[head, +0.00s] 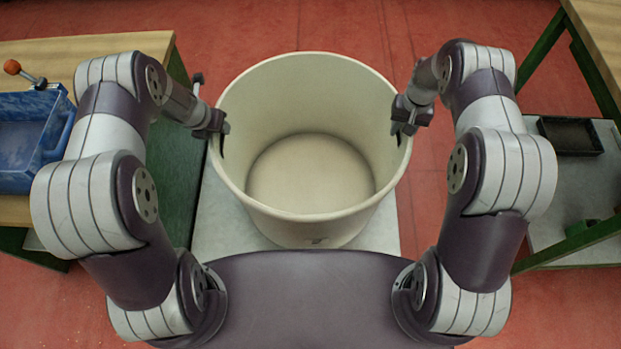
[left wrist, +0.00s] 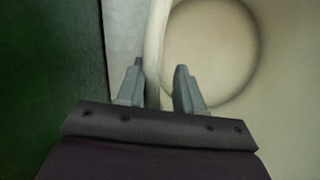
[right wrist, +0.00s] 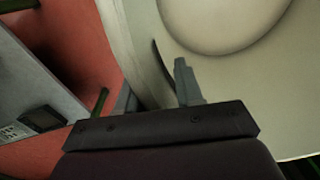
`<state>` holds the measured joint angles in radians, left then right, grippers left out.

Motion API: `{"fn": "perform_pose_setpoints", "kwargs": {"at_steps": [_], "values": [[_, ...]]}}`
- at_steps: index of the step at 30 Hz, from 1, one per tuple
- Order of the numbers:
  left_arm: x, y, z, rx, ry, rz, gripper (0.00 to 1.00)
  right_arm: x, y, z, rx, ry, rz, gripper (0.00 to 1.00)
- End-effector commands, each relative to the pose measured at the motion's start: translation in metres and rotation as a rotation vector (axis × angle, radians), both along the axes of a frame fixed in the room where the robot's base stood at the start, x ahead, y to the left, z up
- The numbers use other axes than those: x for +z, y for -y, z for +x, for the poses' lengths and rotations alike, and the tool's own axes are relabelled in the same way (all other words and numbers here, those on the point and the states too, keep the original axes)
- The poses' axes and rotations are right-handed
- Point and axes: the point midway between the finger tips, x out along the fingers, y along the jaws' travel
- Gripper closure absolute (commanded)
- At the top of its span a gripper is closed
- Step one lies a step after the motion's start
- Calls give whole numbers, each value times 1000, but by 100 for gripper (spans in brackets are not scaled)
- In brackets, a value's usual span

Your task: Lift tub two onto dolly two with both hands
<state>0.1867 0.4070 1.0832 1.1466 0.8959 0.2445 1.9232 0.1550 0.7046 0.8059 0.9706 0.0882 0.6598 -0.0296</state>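A large cream round tub (head: 315,215), empty inside, stands upright in the middle of the head view. A pale grey flat surface (head: 218,225) shows under and around it. My left gripper (head: 222,130) is at the tub's left rim. In the left wrist view its fingers (left wrist: 160,88) stand on either side of the wall, with a gap on the inner side. My right gripper (head: 402,125) is at the right rim. In the right wrist view its fingers (right wrist: 155,90) also straddle the wall, apart. I see no marked dolly or number.
A wooden bench (head: 75,52) with a blue crate (head: 55,150) and an orange-knobbed tool (head: 12,67) is at left. At right, a green-legged table (head: 600,25) and a grey shelf with a black tray (head: 570,135) stand near my right arm. Red floor (head: 260,30) is clear behind the tub.

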Motion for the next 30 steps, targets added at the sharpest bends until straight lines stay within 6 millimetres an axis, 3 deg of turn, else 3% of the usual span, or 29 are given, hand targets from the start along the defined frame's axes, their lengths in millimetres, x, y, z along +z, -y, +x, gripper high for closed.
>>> {"fn": "perform_pose_setpoints", "kwargs": {"at_steps": [5, 9, 30], "values": [[0, 0, 0, 0, 0, 0, 64, 0, 0, 0, 0, 0, 0, 64], [0, 0, 0, 0, 0, 0, 100, 0, 0, 0, 0, 0, 0, 100], [1, 0, 0, -1, 0, 0, 100, 1, 0, 0, 0, 0, 0, 100]]}}
